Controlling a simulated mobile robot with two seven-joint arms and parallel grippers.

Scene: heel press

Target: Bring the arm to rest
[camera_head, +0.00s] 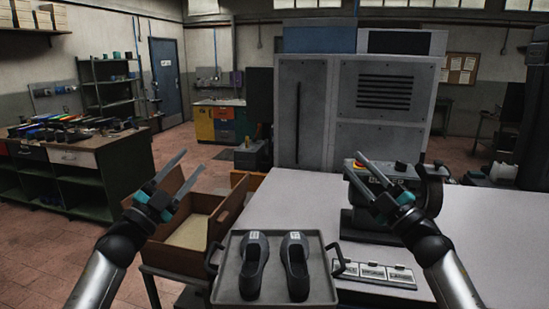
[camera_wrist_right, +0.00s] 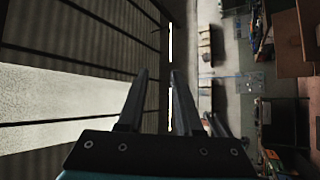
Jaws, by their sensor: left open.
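My left gripper (camera_head: 192,164) is raised above the open wooden box at the left, its fingers apart and empty. A grey tray (camera_head: 275,238) at the front edge of the table holds two dark shoes, the left shoe (camera_head: 253,268) and the right shoe (camera_head: 296,270), side by side. Both grippers are clear of the shoes and tray.
The white table (camera_head: 490,225) has free room at the right. A labelled strip (camera_head: 375,272) lies right of the tray. The wooden box (camera_head: 228,212) stands left of the table. A large grey cabinet (camera_head: 385,120) stands behind. A workbench (camera_head: 85,165) is at the far left.

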